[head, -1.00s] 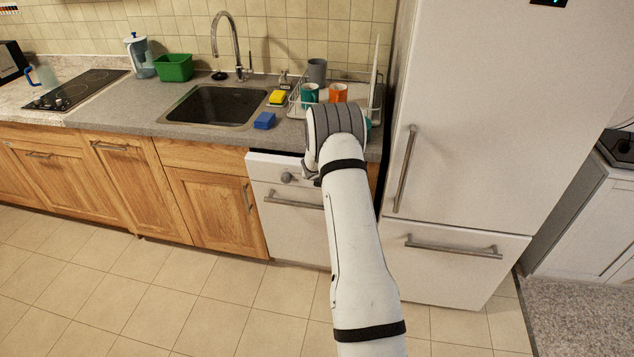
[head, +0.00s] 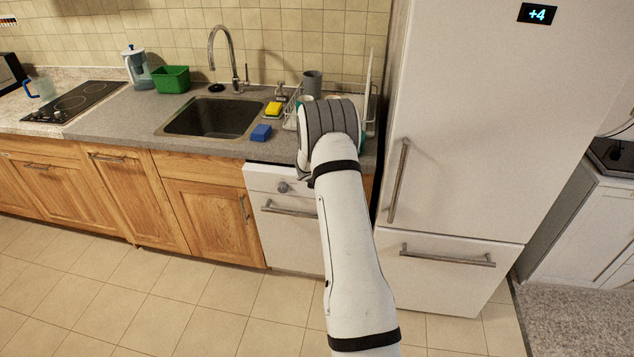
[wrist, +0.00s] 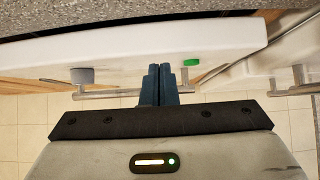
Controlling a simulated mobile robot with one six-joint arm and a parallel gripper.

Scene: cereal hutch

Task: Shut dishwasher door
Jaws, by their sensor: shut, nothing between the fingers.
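The white dishwasher door (head: 285,240) stands upright under the counter between the wooden cabinet and the fridge. It has a round knob (head: 283,187) and a bar handle (head: 288,209); my arm hides its right part. In the wrist view the door (wrist: 190,50) has its top close under the counter edge, and a small remaining gap cannot be ruled out. My gripper (wrist: 158,72) is shut and empty, with its fingertips at the upper front of the door between the knob (wrist: 82,76) and a green mark (wrist: 191,62). They look to touch it. In the head view my arm hides the fingers.
The counter (head: 130,112) above holds a sink (head: 212,117), a blue sponge (head: 261,132) and a dish rack (head: 292,118). The fridge (head: 460,150), with protruding handles, stands close on the right. The tiled floor (head: 190,310) in front is clear.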

